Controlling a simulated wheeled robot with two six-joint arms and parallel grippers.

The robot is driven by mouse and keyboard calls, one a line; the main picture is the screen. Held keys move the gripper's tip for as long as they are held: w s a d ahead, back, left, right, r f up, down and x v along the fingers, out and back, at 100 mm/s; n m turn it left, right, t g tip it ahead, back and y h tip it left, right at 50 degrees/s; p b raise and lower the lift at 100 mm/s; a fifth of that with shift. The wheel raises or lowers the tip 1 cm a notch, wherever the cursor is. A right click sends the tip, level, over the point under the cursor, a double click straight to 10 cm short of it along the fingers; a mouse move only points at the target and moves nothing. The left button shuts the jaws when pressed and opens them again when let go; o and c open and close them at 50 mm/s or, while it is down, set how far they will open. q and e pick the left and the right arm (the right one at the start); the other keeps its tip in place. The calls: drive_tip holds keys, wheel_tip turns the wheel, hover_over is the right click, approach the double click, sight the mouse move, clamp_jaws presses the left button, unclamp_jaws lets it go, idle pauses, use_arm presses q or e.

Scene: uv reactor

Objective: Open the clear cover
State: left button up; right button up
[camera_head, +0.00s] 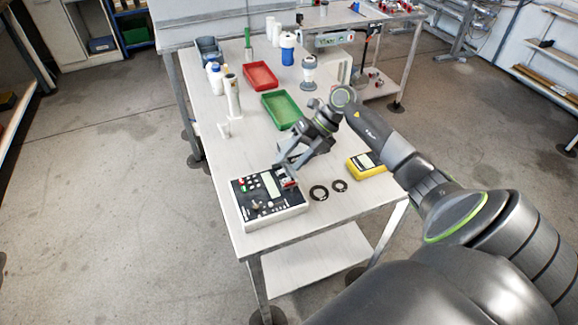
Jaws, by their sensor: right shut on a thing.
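A control box (269,199) with a dark panel, a small display, knobs and buttons lies on the near end of the white table. My right gripper (286,170) reaches down to the upper right edge of the box, beside a small red part (289,183) of the panel. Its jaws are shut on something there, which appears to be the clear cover. The cover itself is too small and see-through to make out, and its angle cannot be told. My left gripper is not in view.
A green tray (282,110), a red tray (260,76) and several bottles stand farther back.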

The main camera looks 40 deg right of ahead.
sight(287, 166)
drive_tip(key=d+y+b, duration=0.1)
drive_tip(key=y+b, duration=0.1)
drive_tip(key=b, duration=0.1)
drive_tip(key=f+t+y+b, duration=0.1)
drive_tip(key=y+b, duration=0.2)
drive_tip(key=b, duration=0.1)
drive_tip(key=d+t+y+b, duration=0.1)
drive_tip(key=y+b, duration=0.1)
drive_tip(key=b, duration=0.1)
drive_tip(key=shift+s+d+f, duration=0.3)
drive_tip(key=shift+f, duration=0.05)
drive_tip(key=shift+d+y+b, duration=0.15)
drive_tip(key=shift+y+b, duration=0.75)
drive_tip(key=shift+b, duration=0.2)
drive_tip(key=shift+s+r, duration=0.1)
drive_tip(key=o, duration=1)
drive_tip(key=shift+r, duration=0.1)
